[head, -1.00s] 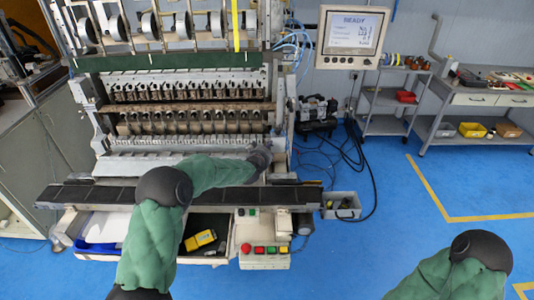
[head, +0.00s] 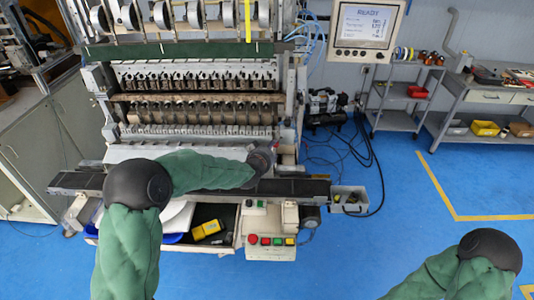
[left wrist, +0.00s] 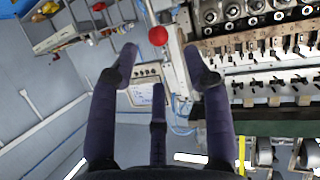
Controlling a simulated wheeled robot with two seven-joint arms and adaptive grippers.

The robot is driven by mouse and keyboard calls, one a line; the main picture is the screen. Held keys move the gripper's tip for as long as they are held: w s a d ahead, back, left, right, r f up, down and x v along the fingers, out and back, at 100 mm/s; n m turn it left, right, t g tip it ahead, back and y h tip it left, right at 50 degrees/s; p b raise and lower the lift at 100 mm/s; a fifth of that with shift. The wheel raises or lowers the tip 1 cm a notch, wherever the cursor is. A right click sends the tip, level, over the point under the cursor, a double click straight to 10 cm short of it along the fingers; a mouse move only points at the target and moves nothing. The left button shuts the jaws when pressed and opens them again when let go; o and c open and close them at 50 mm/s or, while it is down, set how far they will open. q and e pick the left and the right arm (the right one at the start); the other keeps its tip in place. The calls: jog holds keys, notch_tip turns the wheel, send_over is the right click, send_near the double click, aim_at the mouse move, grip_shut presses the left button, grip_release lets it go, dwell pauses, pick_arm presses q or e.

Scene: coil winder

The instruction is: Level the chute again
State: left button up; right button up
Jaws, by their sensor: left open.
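A long dark segmented tray (head: 300,188) runs across the front of the coil winder, with a pale sloped plate (head: 128,152) behind it. I cannot tell which is the chute, and neither shows a clear tilt. My left forearm hides part of both. My left gripper (head: 262,157) is above the right part of the tray, by the machine's right post. In the left wrist view the left gripper (left wrist: 161,58) is open and empty. A red ball knob (left wrist: 158,35) shows beyond its fingertips, apart from them. My right gripper is out of view.
The winder (head: 195,105) stands behind the tray. Below are a button panel (head: 271,242) and an open drawer with a yellow tool (head: 207,229). A grey bin (head: 349,200) and cables are at the right. The blue floor further right is clear.

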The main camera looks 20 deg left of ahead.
pick_arm(q)
jog(key=shift+v, duration=1.7)
